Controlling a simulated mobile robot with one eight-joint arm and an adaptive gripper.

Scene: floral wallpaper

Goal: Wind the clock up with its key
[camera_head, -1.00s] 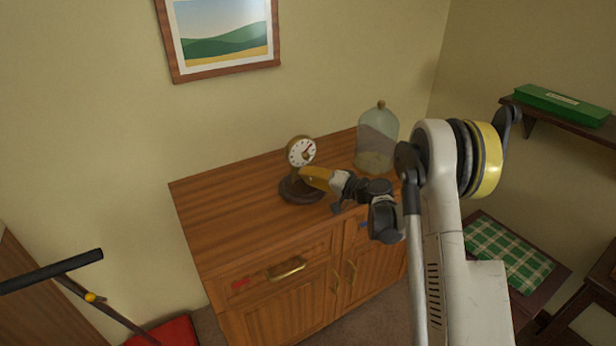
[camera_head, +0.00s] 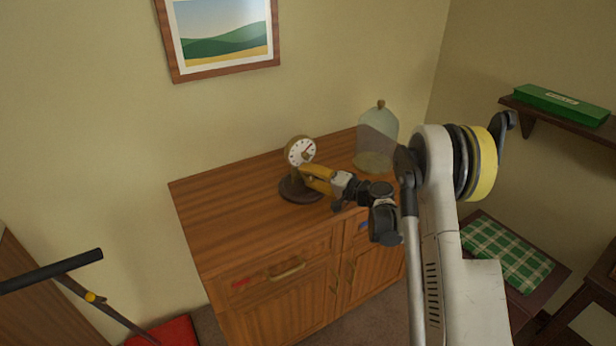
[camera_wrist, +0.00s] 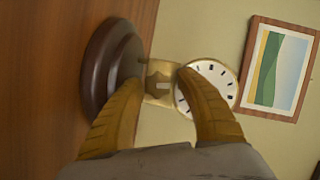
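The clock (camera_head: 298,150) has a white dial in a brass case on a round dark wooden base (camera_head: 291,190). It stands upright on the cabinet. My gripper (camera_head: 306,174) is at the clock's right side, just below the dial. In the wrist view its two yellow fingers (camera_wrist: 158,82) are spread apart, and the clock dial (camera_wrist: 212,84) and base (camera_wrist: 104,68) appear sideways beyond them. A brass piece (camera_wrist: 158,68) with a darker shape on it shows between the fingertips, with no clear grip on it. I cannot tell whether this is the key or part of the clock's stand.
A glass dome (camera_head: 378,130) stands at the back right of the wooden cabinet (camera_head: 225,215), behind my arm. The cabinet top is clear to the left of the clock. A framed picture (camera_head: 222,38) hangs above. A green box (camera_head: 560,104) lies on a wall shelf at right.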

